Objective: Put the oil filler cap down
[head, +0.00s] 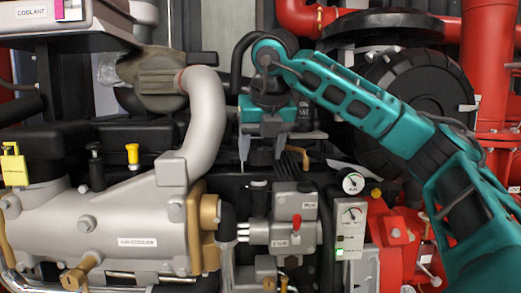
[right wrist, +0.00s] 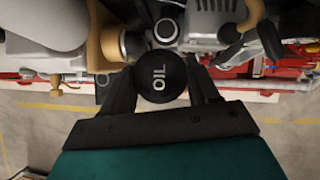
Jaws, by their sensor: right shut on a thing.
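The oil filler cap (right wrist: 160,77) is a round black cap with white "OIL" lettering, seen from above in the right wrist view. It sits between the two dark fingers of my right gripper (right wrist: 161,85), which is shut on it. In the head view my right gripper (head: 261,160) points down at mid-picture, above the grey valve block; I cannot make out the cap clearly there. What lies directly under the cap is hidden. My left gripper is not in view.
A grey cooler (head: 125,230) with a thick curved pipe (head: 204,125) stands to the left. A grey valve block (head: 293,215) with a red knob and a gauge panel (head: 350,225) lie below the gripper. Red pipework (head: 490,80) and a large black round housing (head: 425,85) fill the right.

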